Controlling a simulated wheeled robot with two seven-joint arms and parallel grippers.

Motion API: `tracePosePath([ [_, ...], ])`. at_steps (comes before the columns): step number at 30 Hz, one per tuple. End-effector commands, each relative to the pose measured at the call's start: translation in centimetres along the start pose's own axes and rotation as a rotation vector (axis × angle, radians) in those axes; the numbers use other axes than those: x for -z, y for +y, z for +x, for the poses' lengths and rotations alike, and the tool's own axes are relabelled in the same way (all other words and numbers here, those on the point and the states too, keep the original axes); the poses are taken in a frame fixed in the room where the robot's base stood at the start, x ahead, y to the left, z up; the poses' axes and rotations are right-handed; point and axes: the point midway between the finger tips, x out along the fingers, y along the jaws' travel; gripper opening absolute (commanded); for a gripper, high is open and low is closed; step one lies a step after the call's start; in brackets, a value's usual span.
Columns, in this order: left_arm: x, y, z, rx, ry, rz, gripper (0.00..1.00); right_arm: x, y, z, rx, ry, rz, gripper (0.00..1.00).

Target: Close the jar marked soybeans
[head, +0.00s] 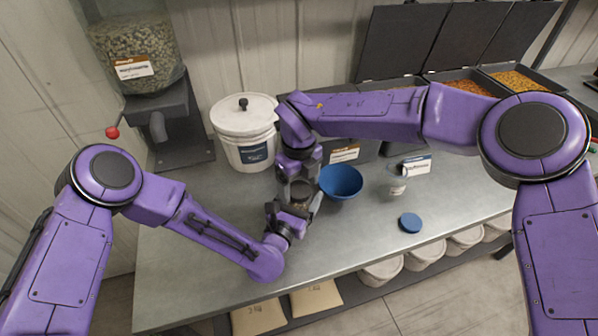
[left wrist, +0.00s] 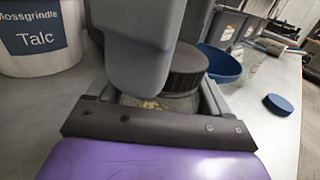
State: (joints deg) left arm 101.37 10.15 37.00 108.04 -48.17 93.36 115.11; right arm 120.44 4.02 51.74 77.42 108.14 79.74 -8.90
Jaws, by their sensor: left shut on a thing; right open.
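A clear jar (left wrist: 148,103) with pale contents stands between the fingers of my left gripper (head: 297,209), which is shut on it. Its label does not show. A black ribbed lid (left wrist: 186,72) is at the jar's top; I cannot tell whether it is seated. My right gripper (head: 299,178) is open just above the jar. A grey finger of it (left wrist: 140,55) covers part of the lid in the left wrist view. In the head view the two grippers hide most of the jar.
A blue bowl (head: 341,181) stands close right of the grippers. Farther right are a second small jar (head: 396,188) and a blue lid (head: 410,222) on the counter. A white talc bucket (head: 246,130) and a seed hopper (head: 140,55) stand behind left. The front counter is clear.

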Motion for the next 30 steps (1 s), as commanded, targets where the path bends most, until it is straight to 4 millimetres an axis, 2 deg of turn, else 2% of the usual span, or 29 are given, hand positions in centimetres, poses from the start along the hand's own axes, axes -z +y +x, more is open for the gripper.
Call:
tracePosePath([
  [9, 0.03, 0.02, 0.0, -0.001, 0.0, 0.0, 0.0, 0.01, 0.0, 0.44, 0.0, 0.0, 0.0, 0.82],
  [10, 0.03, 0.02, 0.0, -0.001, 0.0, 0.0, 0.0, 0.01, 0.0, 0.44, 0.0, 0.0, 0.0, 0.79],
  [15, 0.03, 0.03, 0.0, -0.001, 0.0, 0.0, 0.0, 0.01, 0.0, 0.42, 0.0, 0.0, 0.0, 0.24],
  [22, 0.02, 0.03, 0.0, -0.001, 0.0, 0.0, 0.0, 0.01, 0.01, 0.4, 0.0, 0.0, 0.011, 0.24],
  [23, 0.02, 0.03, 0.0, -0.001, 0.0, 0.001, 0.0, 0.0, 0.01, 0.4, 0.0, 0.0, 0.011, 0.64],
  [25, 0.02, 0.03, 0.0, -0.001, 0.0, 0.001, 0.0, 0.0, 0.01, 0.4, 0.0, 0.0, 0.011, 0.87],
  [26, 0.02, 0.03, 0.0, -0.001, 0.0, 0.0, 0.0, 0.0, 0.01, 0.4, 0.0, 0.0, 0.011, 0.9],
  [30, 0.02, 0.03, 0.0, -0.001, 0.0, 0.0, 0.0, 0.01, 0.01, 0.4, 0.0, 0.0, 0.011, 0.9],
])
